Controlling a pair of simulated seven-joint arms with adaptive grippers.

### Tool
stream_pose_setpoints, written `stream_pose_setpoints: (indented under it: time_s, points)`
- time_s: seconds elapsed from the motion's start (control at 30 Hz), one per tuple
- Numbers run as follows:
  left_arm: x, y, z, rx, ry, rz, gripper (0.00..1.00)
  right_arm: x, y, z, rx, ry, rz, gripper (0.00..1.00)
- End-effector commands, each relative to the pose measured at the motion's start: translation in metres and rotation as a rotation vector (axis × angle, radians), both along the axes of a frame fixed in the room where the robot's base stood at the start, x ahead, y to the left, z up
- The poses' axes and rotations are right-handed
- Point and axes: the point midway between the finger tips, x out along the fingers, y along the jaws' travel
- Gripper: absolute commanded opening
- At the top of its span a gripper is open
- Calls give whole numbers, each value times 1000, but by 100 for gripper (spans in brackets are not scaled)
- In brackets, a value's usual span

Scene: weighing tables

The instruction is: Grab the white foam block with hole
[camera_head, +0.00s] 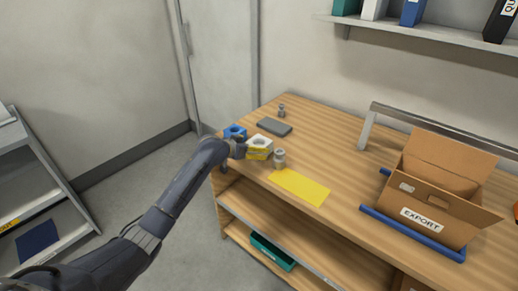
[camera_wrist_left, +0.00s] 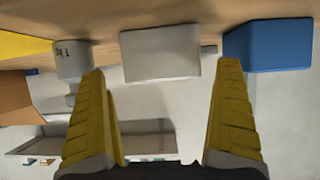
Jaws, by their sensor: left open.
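The white foam block (camera_head: 261,141) stands near the left front edge of the wooden table, and the hole shows in its top. It also shows in the left wrist view (camera_wrist_left: 160,52), centred ahead of the fingers, with a gap on either side. My left gripper (camera_head: 255,152) is at the block's near side; in the left wrist view its yellow fingers (camera_wrist_left: 163,68) are spread wide with nothing clamped between them. How far the tips reach along the block is hard to tell. My right gripper is not in view.
A blue block (camera_head: 234,131) and a metal weight (camera_head: 279,158) stand close on either side of the foam block. A yellow mat (camera_head: 300,187), a dark grey plate (camera_head: 274,126) and a small weight (camera_head: 282,111) lie nearby. An EXPORT carton (camera_head: 427,208) stands right.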

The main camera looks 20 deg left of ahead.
Motion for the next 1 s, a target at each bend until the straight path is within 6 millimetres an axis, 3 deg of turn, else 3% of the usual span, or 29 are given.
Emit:
stream_pose_setpoints:
  time_s: [0.33, 0.73, 1.0]
  points:
    - [30, -10, -18, -2, 1, 0, 100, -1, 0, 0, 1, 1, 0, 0]
    - [36, -12, -21, 0, 0, 0, 100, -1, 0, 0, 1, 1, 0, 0]
    - [36, -12, -21, -1, 0, 0, 71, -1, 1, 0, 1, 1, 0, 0]
